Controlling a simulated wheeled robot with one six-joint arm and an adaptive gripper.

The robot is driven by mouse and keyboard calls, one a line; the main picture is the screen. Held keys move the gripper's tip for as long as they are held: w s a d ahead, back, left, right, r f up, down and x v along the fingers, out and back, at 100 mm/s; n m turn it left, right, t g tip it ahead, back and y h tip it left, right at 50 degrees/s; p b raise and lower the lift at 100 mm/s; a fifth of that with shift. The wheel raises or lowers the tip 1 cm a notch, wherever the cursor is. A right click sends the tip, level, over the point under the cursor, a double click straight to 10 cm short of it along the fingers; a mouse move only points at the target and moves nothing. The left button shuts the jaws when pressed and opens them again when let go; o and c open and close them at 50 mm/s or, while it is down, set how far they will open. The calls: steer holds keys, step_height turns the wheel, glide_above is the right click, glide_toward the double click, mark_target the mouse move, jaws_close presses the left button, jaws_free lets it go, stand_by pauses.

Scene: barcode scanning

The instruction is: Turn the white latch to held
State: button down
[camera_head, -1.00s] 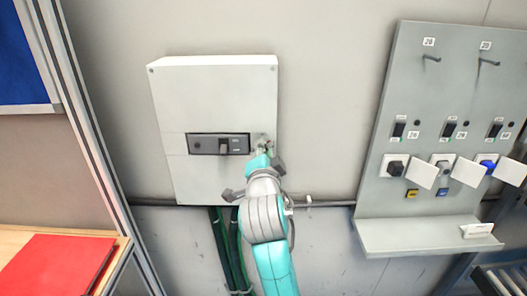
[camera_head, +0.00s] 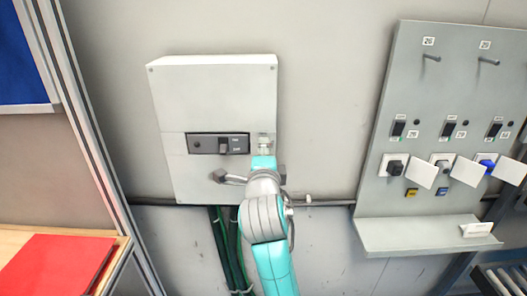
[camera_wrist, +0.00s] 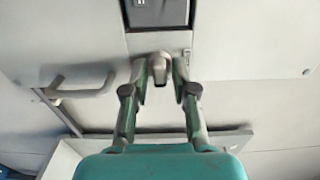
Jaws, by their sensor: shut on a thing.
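The white latch is a small pale part (camera_head: 264,140) on the grey wall box (camera_head: 215,90), just right of the dark switch panel (camera_head: 196,144). In the wrist view it shows as a pale grey knob (camera_wrist: 160,66) close to the end of the dark panel (camera_wrist: 160,14). My gripper (camera_wrist: 160,74) has one finger on each side of the knob and is shut on it. In the head view my gripper (camera_head: 263,152) reaches the latch from below and partly hides it. I cannot read which position the latch is in.
A grey board (camera_head: 400,80) with switches, plugs and white tags stands on the right, with a shelf (camera_head: 420,240) below. Dark cables (camera_head: 228,245) run down below the box. A red folder (camera_head: 50,265) lies on a table at lower left. The wall between box and board is mostly bare.

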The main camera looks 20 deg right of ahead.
stand_by(0.4)
steer(key=c, duration=1.2)
jaws_free()
steer(key=shift+s, duration=0.1)
steer(key=v, duration=1.2)
